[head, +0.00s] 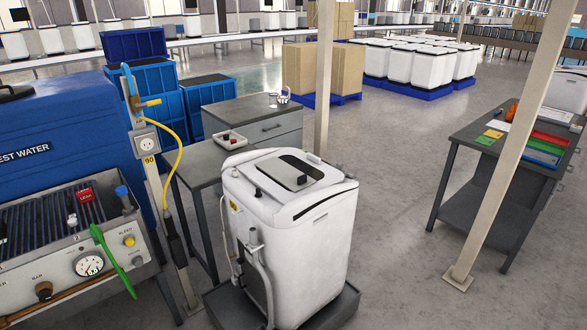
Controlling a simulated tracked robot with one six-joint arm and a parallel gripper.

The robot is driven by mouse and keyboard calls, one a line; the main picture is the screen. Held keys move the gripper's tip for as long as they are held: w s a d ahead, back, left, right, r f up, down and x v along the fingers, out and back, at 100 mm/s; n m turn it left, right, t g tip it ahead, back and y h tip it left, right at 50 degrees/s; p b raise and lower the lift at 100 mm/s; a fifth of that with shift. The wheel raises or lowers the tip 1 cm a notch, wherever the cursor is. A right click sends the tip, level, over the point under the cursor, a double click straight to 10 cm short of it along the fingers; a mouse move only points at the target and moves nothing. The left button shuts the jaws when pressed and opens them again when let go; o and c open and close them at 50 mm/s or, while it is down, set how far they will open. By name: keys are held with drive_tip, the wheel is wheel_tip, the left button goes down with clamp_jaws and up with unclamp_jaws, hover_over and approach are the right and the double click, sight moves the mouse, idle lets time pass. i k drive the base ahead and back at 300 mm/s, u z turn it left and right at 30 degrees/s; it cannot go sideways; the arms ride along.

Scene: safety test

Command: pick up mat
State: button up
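I cannot single out a mat with certainty. Flat coloured pieces lie on the dark workbench (466,133) at the right: a red one (550,138), a green one (545,147) and a blue one (540,157). They are too small to tell whether they are mats, trays or sheets. A white washing machine (320,245) stands in the middle on a dark low base (338,310). My gripper is not in view.
A blue water tank with a gauge panel (88,264) and green-handled tool (112,260) fills the left. Posts (484,215) stand before the workbench and behind the washer (323,80). A grey cabinet (262,125) stands behind. Floor (395,190) between washer and workbench is clear.

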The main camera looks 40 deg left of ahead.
sight(292, 178)
drive_tip(key=i, duration=2.85)
drive_tip(key=u, duration=2.45)
